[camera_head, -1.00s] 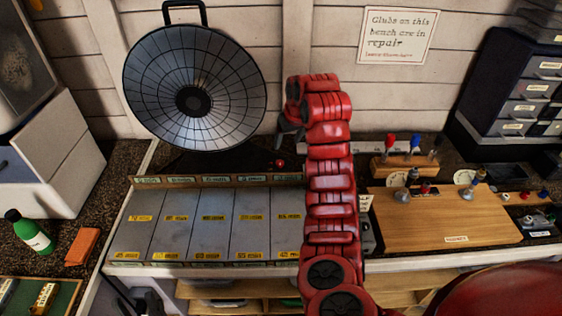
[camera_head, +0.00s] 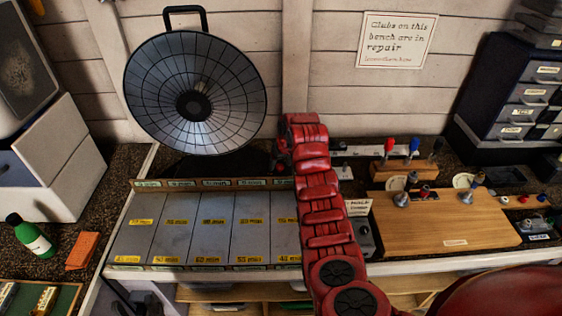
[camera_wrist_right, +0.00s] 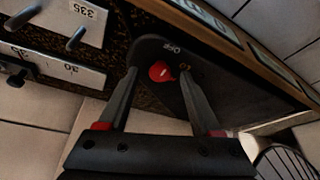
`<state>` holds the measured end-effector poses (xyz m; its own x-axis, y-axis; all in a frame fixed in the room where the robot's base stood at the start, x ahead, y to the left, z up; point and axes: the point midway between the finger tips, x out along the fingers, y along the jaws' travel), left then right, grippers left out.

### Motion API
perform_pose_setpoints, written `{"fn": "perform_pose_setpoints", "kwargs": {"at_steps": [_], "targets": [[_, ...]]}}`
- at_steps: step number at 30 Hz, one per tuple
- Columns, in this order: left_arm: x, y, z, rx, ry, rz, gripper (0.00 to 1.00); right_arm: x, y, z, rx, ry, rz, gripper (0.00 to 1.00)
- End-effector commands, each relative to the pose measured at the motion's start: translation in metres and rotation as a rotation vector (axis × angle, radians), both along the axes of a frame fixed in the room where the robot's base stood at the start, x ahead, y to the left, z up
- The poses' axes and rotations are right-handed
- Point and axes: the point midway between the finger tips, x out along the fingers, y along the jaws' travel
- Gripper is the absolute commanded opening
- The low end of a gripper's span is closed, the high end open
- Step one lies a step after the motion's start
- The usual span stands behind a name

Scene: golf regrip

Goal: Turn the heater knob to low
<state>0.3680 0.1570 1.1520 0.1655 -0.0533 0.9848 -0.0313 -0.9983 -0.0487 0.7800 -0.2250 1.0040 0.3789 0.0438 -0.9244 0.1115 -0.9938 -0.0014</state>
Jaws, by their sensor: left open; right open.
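My left gripper (camera_head: 138,302) appears low at the left, below the bench's front edge, open and empty.
A grey sectioned tray (camera_head: 205,222) lies in front of the heater. A wooden board (camera_head: 440,222) with metal fittings is to the right of my arm.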

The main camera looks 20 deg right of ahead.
Motion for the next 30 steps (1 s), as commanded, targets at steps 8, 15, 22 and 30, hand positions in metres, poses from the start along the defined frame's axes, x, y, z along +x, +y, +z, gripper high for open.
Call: {"fn": "perform_pose_setpoints", "kwargs": {"at_steps": [8, 15, 22, 30], "targets": [[0.0, 0.0, 0.0001, 0.0, 0.0, 0.0, 0.5, 0.0005, 0.0003, -0.001, 0.0, -0.001, 0.001, 0.66], [0.0, 0.0, 0.0001, 0.0, 0.0, 0.0, 0.5, 0.0006, 0.0003, -0.0007, 0.0, -0.001, 0.001, 0.22], [0.0, 0.0, 0.0001, 0.0, 0.0, 0.0, 0.5, 0.0006, 0.0004, -0.0006, 0.001, -0.002, 0.001, 0.0], [0.0, 0.0, -0.0057, 0.0, 0.0, 0.0, 0.5, 0.0012, 0.001, -0.0018, 0.0, -0.004, -0.027, 0.0]]}}
